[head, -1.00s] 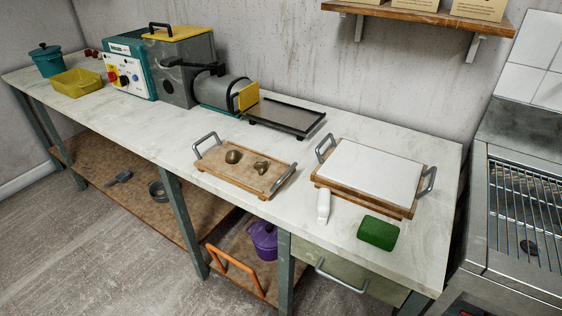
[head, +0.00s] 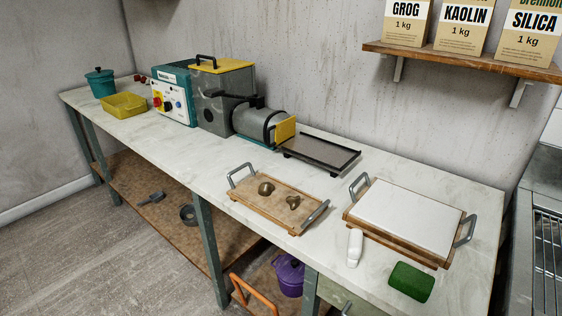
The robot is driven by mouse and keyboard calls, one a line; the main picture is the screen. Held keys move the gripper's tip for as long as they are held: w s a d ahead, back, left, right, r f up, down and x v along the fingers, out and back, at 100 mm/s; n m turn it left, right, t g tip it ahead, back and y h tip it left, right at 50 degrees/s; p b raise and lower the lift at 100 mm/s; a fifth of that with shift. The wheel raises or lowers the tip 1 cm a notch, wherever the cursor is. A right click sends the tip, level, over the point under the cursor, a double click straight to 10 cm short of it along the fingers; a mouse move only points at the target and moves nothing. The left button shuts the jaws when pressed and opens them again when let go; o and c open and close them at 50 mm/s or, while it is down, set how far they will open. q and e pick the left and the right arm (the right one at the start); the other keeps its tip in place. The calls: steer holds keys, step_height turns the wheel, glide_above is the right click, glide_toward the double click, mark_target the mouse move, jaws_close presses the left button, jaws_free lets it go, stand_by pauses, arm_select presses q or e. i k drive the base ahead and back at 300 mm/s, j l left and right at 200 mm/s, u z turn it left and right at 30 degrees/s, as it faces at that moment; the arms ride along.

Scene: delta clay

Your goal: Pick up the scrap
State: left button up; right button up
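Two small brown lumps, which look like clay scrap, lie on a wooden tray (head: 258,204) with grey handles on the bench. The left lump (head: 266,188) is rounder. The right lump (head: 293,202) is smaller and more irregular. They lie a little apart and nothing covers them. Neither of my grippers shows in the head view.
A white slab (head: 410,215) on a handled board, a white bottle (head: 355,248) and a green block (head: 411,281) are right of the tray. A grey machine (head: 222,100), dark rack (head: 322,153), yellow bin (head: 125,105) and teal pot (head: 100,83) stand further back. Bare benchtop lies left of the tray.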

mark_target(265, 189)
steer(key=i+j+z, duration=0.1)
steer(key=j, duration=0.3)
steer(key=i+j+z, duration=0.1)
steer(key=i+j, duration=0.15)
steer(key=j, duration=0.2)
steer(key=i+j+z, duration=0.1)
steer(key=j, duration=0.35)
steer(key=i+j+z, duration=0.1)
steer(key=j, duration=0.35)
steer(key=i+j+z, duration=0.1)
steer(key=j, duration=0.35)
steer(key=i+j+z, duration=0.1)
steer(key=j, duration=0.4)
steer(key=i+j+z, duration=0.1)
steer(key=j, duration=0.4)
steer(key=i, duration=0.1)
